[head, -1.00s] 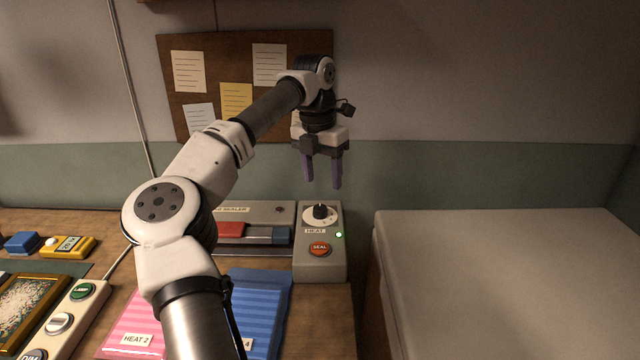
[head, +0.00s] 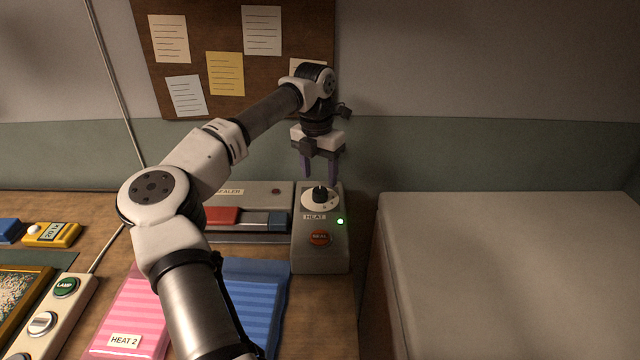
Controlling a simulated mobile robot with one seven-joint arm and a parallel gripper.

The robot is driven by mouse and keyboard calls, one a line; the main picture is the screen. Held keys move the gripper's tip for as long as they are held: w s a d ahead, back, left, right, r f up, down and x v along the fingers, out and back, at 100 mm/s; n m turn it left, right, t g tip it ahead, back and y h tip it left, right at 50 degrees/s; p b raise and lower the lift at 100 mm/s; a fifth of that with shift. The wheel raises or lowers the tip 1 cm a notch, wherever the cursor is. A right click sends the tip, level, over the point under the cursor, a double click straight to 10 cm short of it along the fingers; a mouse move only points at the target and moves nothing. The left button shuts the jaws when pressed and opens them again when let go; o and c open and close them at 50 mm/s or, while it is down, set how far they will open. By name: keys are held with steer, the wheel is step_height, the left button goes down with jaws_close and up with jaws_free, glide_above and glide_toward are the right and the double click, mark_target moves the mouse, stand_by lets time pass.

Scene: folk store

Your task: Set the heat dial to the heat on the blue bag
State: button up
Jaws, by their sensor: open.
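The heat dial (head: 320,196) is a black knob on a white disc, on top of the grey sealer's control box (head: 321,258), above a label reading HEAT. My gripper (head: 320,175) points down with its purple fingers open, just above or around the dial; I cannot tell whether they touch it. The dial's setting is too small to read. The blue striped bag (head: 258,295) lies on the bench in front of the sealer, partly behind my arm. Its label is hidden now.
A red-orange SEAL button (head: 320,238) and a lit green lamp (head: 340,221) are on the control box. The pink bag (head: 135,310) reads HEAT 2. A switch strip (head: 55,310) and a yellow device (head: 52,235) are at left. A bare pale surface (head: 510,270) is at right.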

mark_target(320, 189)
steer(key=shift+d+f, duration=0.1)
steer(key=shift+f, duration=2.1)
steer(key=c, duration=1)
